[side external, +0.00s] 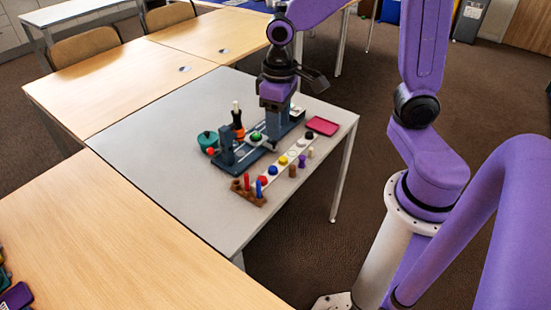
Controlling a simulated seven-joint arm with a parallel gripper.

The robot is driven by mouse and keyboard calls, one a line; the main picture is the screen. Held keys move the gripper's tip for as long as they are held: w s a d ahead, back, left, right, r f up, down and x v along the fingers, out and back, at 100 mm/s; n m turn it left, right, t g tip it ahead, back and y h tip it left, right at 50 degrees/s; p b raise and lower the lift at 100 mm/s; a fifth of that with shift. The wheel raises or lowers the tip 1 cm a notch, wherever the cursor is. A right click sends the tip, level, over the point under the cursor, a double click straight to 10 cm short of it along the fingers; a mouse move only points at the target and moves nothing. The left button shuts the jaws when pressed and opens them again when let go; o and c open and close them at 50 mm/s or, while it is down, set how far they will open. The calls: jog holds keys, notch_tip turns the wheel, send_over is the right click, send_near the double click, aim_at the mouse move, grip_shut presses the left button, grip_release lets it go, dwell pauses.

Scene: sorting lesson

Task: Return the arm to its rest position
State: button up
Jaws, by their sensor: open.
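My gripper (278,108) points down at the end of my purple arm, over the back part of the grey table (190,130). It is open, though its fingertips are hard to make out against the dark blue-grey stand (242,157) below and around it. I cannot tell whether it touches the stand. I see nothing held in it. A green piece (256,136) sits on the stand, left of and below the gripper.
A white strip (292,153) with coloured pieces, a brown peg block (248,192), a pink-red tray (322,126), a teal pot (208,140) and a black-and-orange bottle (238,124) stand close around. The table's front left is clear. Wooden tables (90,245) adjoin it.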

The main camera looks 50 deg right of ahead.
jog(key=s+r+n, duration=0.1)
jog(key=s+n, duration=0.8)
jog(key=s, duration=0.8)
jog(key=shift+s+a+r+n, duration=0.15)
jog(key=shift+a+r+n, duration=0.05)
jog(key=shift+r+n, duration=0.1)
